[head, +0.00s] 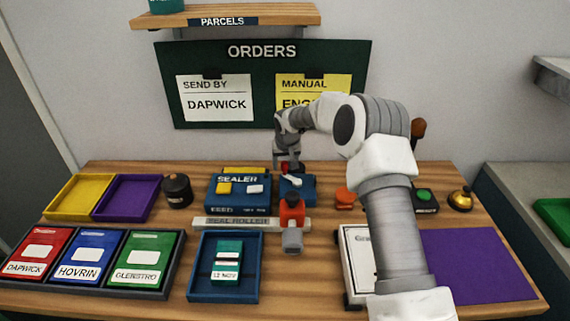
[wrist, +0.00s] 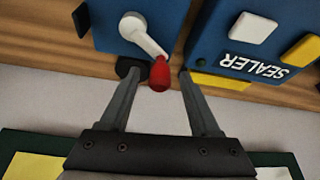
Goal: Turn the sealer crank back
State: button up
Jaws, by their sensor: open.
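The blue sealer (head: 240,199) stands mid-table, with its label and two small pads also showing in the wrist view (wrist: 238,62). Right beside it is a blue crank housing (head: 298,193). The sealer crank is a white arm (wrist: 147,38) with a red knob (wrist: 159,76) at its end. In the wrist view the arm runs down and slightly right from its pivot. My gripper (wrist: 158,80) is open, one finger on each side of the red knob, with gaps showing. In the head view my gripper (head: 287,167) is over the back of the housing and partly hides the knob.
A red-and-grey tool-like piece (head: 292,222) stands in front of the housing, by the seal roller strip (head: 238,223). A blue tray (head: 197,287) lies in front. A black canister (head: 177,190) is left of the sealer. The orders board (head: 263,127) is on the wall behind.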

grip_shut()
dwell(0.3)
jog(key=shift+s, duration=0.1)
jog(key=n, duration=0.1)
jog(key=n+y, duration=0.1)
jog(key=s+n, duration=0.1)
jog(key=shift+s+a+n+g, duration=0.1)
jog(key=shift+a+n+g, duration=0.2)
jog(key=shift+n, duration=0.1)
jog(key=shift+s+n+g+y+p, duration=0.2)
jog(key=shift+s+n+y, duration=0.25)
jog(key=shift+n, duration=0.5)
jog(key=shift+s+n+g+y+p, duration=0.2)
jog(key=shift+s+n+y, duration=0.2)
jog(key=shift+n, duration=0.55)
grip_release()
